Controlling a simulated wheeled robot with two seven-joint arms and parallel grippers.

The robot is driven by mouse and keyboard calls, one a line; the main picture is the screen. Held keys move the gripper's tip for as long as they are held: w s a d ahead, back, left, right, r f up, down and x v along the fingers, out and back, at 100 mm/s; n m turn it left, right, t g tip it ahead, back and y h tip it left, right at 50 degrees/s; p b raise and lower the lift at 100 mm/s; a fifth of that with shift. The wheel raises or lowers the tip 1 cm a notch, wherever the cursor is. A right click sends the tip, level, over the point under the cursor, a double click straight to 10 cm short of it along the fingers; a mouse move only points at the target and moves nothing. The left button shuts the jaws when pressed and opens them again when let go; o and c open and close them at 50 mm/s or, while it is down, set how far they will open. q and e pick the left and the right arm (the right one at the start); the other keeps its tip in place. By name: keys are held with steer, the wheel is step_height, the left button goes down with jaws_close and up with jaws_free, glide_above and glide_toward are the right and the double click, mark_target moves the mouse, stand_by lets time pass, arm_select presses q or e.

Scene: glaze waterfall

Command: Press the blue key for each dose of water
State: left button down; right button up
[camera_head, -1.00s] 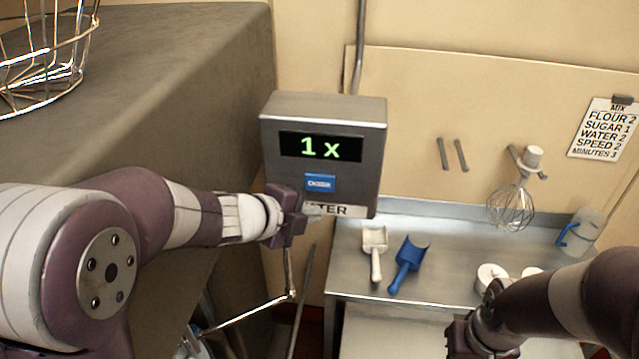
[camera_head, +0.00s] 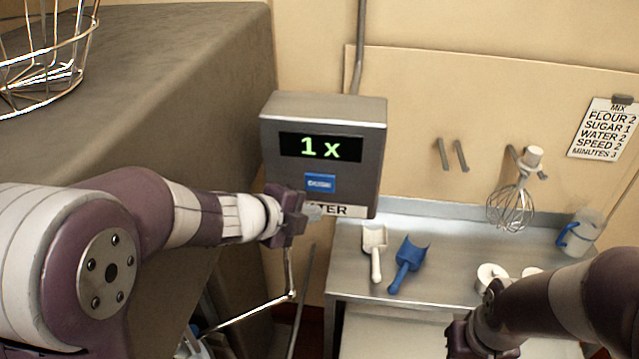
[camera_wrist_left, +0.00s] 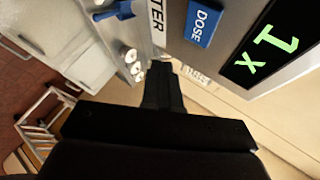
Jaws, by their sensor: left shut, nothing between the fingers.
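The water dispenser (camera_head: 280,172) is a grey metal box on the wall, with a display (camera_head: 321,147) reading "1 x". Its blue key (camera_head: 320,183) sits below the display; in the left wrist view the key (camera_wrist_left: 202,25) reads "DOSE". A partly covered "WATER" label (camera_head: 335,210) is under it. My left gripper (camera_head: 312,212) is shut and empty, just below and left of the key, apart from it. The left wrist view shows its closed fingers (camera_wrist_left: 162,85) in front of the box. My right gripper (camera_head: 462,335) is at the bottom right, its fingertips hidden.
A recipe card (camera_head: 603,129) on the wall reads flour 2, sugar 1, water 2, speed 2, minutes 3. A white scoop (camera_head: 375,250) and a blue scoop (camera_head: 408,262) lie on the metal counter (camera_head: 345,275). A whisk (camera_head: 511,205) hangs on the wall. A jug (camera_head: 580,233) stands at right.

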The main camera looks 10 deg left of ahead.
mark_target(320, 183)
stand_by(0.5)
arm_select(q)
steer(key=s+p, duration=0.1)
steer(key=s, duration=0.3)
steer(key=shift+p, duration=0.35)
steer(key=shift+w+p, duration=0.85)
steer(key=shift+w, duration=3.65)
